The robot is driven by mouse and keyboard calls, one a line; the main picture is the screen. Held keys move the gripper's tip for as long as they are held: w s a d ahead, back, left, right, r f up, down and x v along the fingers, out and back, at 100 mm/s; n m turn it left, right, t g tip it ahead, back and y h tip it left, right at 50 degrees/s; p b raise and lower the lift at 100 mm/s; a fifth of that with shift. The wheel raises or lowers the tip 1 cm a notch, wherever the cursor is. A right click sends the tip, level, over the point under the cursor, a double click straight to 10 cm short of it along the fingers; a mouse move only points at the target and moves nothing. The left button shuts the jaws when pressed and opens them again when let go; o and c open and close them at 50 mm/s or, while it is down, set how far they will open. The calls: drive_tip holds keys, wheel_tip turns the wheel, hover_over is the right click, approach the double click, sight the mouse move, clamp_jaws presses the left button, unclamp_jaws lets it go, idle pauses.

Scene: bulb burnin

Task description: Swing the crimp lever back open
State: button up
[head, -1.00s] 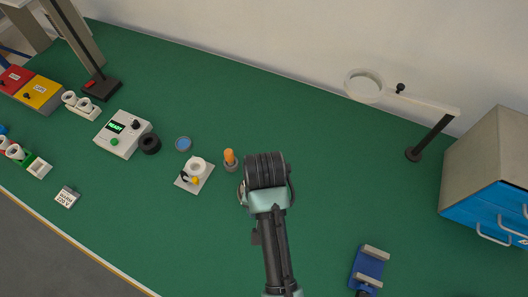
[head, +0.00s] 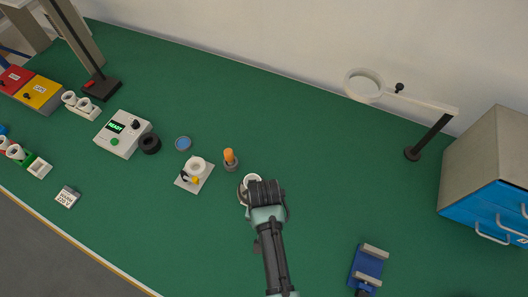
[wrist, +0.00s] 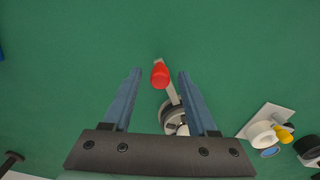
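The crimp lever (wrist: 172,94) is a pale bar with a red knob (wrist: 160,76) at its end, seen in the wrist view. It runs from a round grey-and-white crimp base (wrist: 172,114) lower in that view. My gripper (wrist: 160,72) is open, with one blue finger on each side of the knob and a gap on both sides. I cannot tell whether the fingertips are down at the knob's height. In the head view the pale crimp base (head: 246,184) shows partly behind my wrist; the lever and knob are hidden there.
An orange-topped part in a dark holder (head: 231,160) stands just left of the base. A white plate with a socket (head: 195,174) is farther left, near a tester (head: 123,134). A blue clamp fixture (head: 367,268) is at lower right. The mat right of my arm is mostly clear.

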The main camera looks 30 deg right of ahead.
clamp_jaws()
idle(1.2)
